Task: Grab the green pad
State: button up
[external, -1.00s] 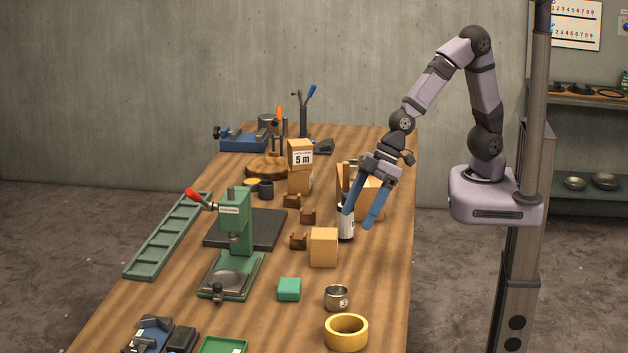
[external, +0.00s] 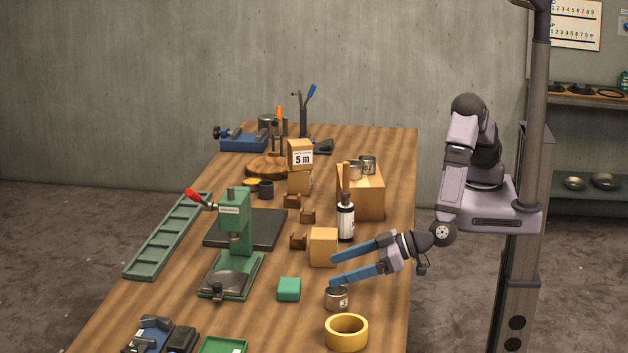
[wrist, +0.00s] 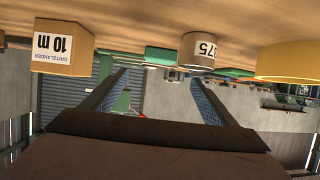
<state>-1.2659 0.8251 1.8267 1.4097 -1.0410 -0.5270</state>
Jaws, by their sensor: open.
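The green pad (external: 289,289) is a small green block lying on the wooden table, left of a small metal tin (external: 337,299) in the external view. My gripper (external: 333,270) is open and empty, with its blue fingers pointing left toward the pad. The fingertips are apart from the pad, close to the tin and a cardboard box (external: 323,247). In the upside-down wrist view, a green shape that looks like the pad (wrist: 160,55) shows beyond and between the open fingers (wrist: 160,77).
A yellow ring (external: 346,332) stands in front of the tin. A green press (external: 234,240) stands left of the pad, and a green tray (external: 223,346) lies at the front. The bottle (external: 346,222) stands behind the box. Bare wood surrounds the pad.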

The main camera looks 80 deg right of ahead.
aim_at(290, 284)
jog(key=shift+p+x, duration=1.3)
jog(key=shift+x, duration=4.75)
jog(key=c, duration=1.1)
